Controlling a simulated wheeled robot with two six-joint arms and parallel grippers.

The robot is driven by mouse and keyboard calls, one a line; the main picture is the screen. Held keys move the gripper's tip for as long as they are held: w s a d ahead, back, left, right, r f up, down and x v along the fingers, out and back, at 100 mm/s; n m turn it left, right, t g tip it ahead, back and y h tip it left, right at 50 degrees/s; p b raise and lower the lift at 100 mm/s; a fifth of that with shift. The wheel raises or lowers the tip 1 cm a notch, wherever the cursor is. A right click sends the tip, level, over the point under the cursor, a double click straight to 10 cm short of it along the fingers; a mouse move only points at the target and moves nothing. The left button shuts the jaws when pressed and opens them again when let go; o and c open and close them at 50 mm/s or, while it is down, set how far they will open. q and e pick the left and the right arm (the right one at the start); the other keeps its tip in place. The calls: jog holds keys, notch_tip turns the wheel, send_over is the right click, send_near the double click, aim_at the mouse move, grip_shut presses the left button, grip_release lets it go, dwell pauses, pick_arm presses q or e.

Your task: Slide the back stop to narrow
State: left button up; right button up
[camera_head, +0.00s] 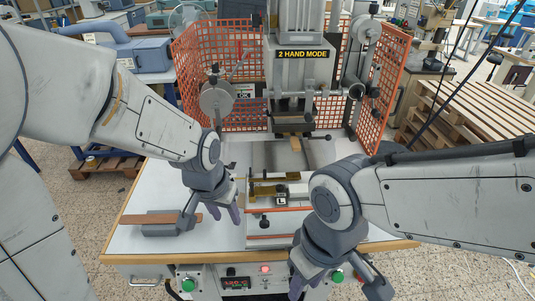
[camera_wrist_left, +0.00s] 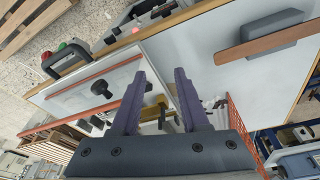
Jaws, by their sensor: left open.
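A low fixture plate (camera_head: 256,228) lies on the white table under the press. On it sits a brass bar (camera_head: 262,189) with a black and white block (camera_head: 294,191) at its right; I cannot tell for certain which part is the back stop. My left gripper (camera_head: 225,213) is open and empty, left of the fixture and apart from the brass bar. In the left wrist view its fingers (camera_wrist_left: 160,76) are spread, with brass parts (camera_wrist_left: 162,104) seen between them. My right gripper (camera_head: 310,287) points down at the table's front edge; its finger gap is unclear.
A grey block with a brown strip (camera_head: 146,219) lies on the table at left. The press (camera_head: 298,75) stands behind, flanked by an orange mesh guard (camera_head: 188,70). A front panel (camera_head: 236,283) with green buttons is below the table edge.

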pick_arm(q)
jog(key=m+t+p, duration=0.1)
jog(key=m+t, duration=0.1)
send_near(264, 170)
jog(key=shift+h, duration=0.4)
jog(key=p+x, duration=0.3)
jog(key=x, duration=0.7)
jog(key=shift+a+f, duration=0.15)
jog(key=shift+a, duration=0.05)
grip_shut()
dwell(0.4)
